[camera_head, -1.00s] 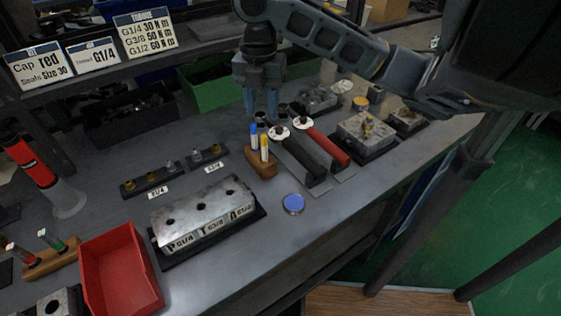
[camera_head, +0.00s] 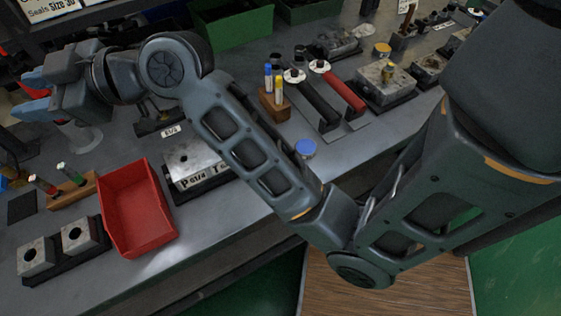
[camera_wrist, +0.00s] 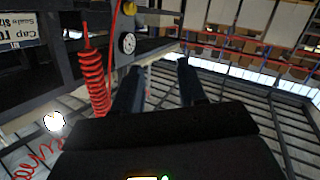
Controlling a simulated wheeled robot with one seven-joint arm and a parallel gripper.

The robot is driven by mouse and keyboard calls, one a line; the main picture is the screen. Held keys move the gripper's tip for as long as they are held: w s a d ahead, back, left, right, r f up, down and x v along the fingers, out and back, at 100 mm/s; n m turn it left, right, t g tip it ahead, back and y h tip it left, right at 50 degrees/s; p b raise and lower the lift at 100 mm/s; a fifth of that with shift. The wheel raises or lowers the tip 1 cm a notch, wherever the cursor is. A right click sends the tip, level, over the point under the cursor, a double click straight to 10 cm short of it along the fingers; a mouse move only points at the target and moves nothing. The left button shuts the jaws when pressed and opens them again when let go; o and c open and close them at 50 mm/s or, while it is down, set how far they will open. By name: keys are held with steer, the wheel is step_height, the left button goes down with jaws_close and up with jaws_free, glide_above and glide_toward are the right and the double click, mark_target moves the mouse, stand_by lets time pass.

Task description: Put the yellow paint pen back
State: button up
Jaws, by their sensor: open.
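The yellow paint pen (camera_head: 278,88) stands upright beside a blue pen (camera_head: 268,76) in a small wooden block (camera_head: 274,103) near the middle of the bench in the head view. My gripper (camera_head: 27,94) is at the far left of the head view, raised and well away from the pens. Its two fingers are apart and empty; the wrist view also shows my gripper (camera_wrist: 160,68) open, with nothing between the fingers. No pen shows in the wrist view.
A red tray (camera_head: 137,210) and another wooden block (camera_head: 72,190) with red and green pens are at left. My arm crosses above the valve block (camera_head: 190,160) and partly hides it. Black and red-handled tools (camera_head: 318,105) lie right of the pens. A red coiled hose (camera_wrist: 93,75) hangs beside my gripper.

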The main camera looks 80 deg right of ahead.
steer(key=s+a+f+m+h, duration=0.35)
steer(key=s+f+m, duration=0.2)
steer(key=s, duration=0.35)
steer(key=s+a+f+m+h, duration=0.2)
steer(key=s+a+f+m, duration=0.2)
steer(key=s+f, duration=0.45)
steer(key=s+d+r+n+y, duration=0.1)
steer(key=s+d+n, duration=0.1)
steer(key=s, duration=0.7)
steer(key=s+d+n+g+y, duration=0.1)
steer(key=s+d, duration=0.1)
steer(key=s, duration=0.8)
steer(key=shift+s+r+n, duration=0.3)
steer(key=shift+r+n, duration=0.05)
steer(key=shift+r, duration=0.05)
steer(key=shift+d, duration=0.1)
